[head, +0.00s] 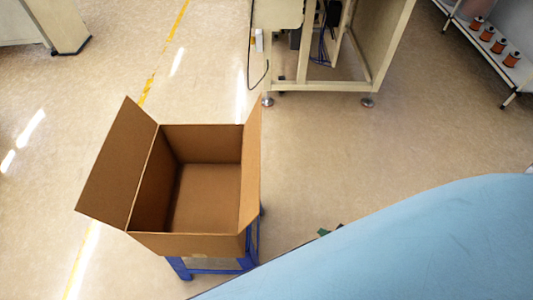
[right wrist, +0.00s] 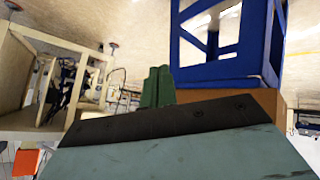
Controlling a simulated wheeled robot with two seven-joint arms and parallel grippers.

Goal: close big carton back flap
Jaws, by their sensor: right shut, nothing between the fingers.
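The big carton (head: 190,244) stands open and empty on a blue stand (head: 215,268) in the head view. Its left flap (head: 118,165) leans outward. Its right flap (head: 251,165) stands steeply up. No flap shows above the far rim, so I cannot see the back flap. My right gripper (head: 325,231) shows only as small green tips right of the carton, apart from it. In the right wrist view its green fingers (right wrist: 158,87) are shut and empty. A brown piece of the carton (right wrist: 270,100) shows beyond them. My left gripper is not in view.
A beige machine frame (head: 325,85) stands behind, to the right of the carton. A shelf with several orange spools (head: 487,33) is at the top right. The floor left and right of the carton is clear. My light blue arm cover fills the lower right.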

